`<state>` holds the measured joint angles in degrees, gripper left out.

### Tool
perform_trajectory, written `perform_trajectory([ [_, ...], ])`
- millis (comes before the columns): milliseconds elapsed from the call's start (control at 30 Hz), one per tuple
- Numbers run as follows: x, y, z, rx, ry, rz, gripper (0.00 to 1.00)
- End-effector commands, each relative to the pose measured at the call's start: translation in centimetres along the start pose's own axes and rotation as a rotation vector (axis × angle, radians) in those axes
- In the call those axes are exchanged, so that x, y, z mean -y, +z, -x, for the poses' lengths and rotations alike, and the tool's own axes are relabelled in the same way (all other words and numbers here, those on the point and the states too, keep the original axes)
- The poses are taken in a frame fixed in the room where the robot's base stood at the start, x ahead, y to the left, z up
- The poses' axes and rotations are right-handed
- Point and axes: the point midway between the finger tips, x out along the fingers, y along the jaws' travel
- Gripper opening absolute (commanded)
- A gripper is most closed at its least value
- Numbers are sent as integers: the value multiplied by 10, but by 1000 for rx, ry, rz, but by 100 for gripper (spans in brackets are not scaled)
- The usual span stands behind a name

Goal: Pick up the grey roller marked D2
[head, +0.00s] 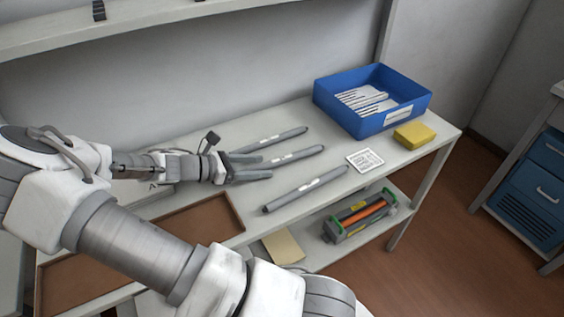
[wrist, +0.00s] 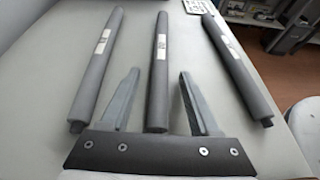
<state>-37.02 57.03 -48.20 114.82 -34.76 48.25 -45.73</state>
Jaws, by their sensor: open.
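Three dark grey rollers with white labels lie side by side on the bench: a far one (head: 280,137), a middle one (head: 302,154) and a near one (head: 320,182). The label letters are too small to read, so I cannot tell which is D2. My gripper (head: 262,166) is open at the left end of the middle roller. In the wrist view the middle roller (wrist: 159,90) runs between the two open fingers (wrist: 160,75), with a gap on each side. The far roller (wrist: 97,75) is left of the fingers, the near roller (wrist: 238,75) right.
A blue bin (head: 343,108) with pale cards stands at the back right, beside a yellow block (head: 414,134) and a white printed card (head: 365,160). A brown tray (head: 205,222) lies front left. A toner cartridge (head: 360,217) and tan envelope (head: 283,246) sit on the lower shelf.

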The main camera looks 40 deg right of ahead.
Motion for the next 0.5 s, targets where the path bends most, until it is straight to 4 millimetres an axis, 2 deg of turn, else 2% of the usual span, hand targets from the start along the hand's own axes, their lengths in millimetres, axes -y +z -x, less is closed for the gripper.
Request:
perform_trajectory([
  [133, 0, 0, 0, 0, 0, 0, 62],
  [167, 0, 0, 0, 0, 0, 0, 59],
  [500, 0, 0, 1, 0, 0, 0, 0],
])
